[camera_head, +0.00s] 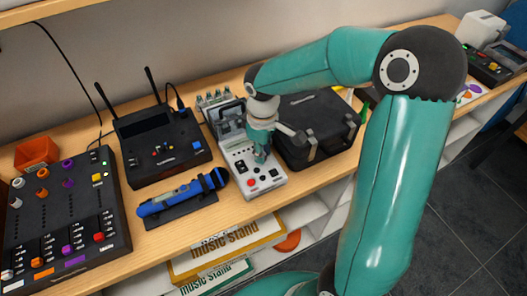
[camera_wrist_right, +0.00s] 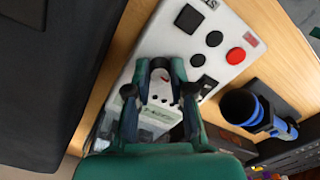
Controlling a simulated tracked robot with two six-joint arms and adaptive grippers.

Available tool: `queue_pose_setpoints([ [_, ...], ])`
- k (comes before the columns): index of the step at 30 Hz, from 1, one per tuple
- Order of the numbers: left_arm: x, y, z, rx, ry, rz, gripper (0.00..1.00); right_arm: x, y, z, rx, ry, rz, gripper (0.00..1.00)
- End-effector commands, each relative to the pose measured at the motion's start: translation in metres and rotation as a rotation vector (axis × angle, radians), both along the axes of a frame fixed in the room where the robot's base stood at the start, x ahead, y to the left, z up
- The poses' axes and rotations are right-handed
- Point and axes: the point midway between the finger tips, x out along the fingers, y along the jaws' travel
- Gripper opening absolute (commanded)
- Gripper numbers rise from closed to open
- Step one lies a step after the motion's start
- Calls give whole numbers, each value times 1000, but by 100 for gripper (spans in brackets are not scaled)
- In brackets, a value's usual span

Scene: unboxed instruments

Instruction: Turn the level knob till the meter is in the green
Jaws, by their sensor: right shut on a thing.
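A white instrument (camera_head: 247,179) stands on the wooden bench, with buttons, a red button and switches on its top face. My right gripper (camera_head: 262,152) reaches down onto the middle of its top. In the right wrist view my right gripper (camera_wrist_right: 162,88) is closed around the level knob, which is mostly hidden between the fingers. The instrument's white panel (camera_wrist_right: 170,45) shows there too, with a red button (camera_wrist_right: 236,56) and dark buttons. A pale area with green marks, perhaps the meter, lies beside the fingers; its reading is not legible. My left gripper is out of view.
A black case (camera_head: 315,125) stands close on the right of the instrument. A blue microphone (camera_head: 180,194) lies on the left, with a black receiver (camera_head: 165,148) behind it and a mixer (camera_head: 62,220) further left. The bench's front edge is close.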

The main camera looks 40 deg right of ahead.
Motion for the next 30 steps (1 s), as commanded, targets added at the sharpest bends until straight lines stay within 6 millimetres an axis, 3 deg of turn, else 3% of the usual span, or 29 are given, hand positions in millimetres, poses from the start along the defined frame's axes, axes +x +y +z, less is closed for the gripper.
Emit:
queue_pose_setpoints([
  [18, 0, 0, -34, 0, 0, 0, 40, 0, -1, -2, -1, -2, -489, 0],
  [30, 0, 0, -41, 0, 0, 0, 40, 0, -1, 0, -1, -2, -659, 0],
])
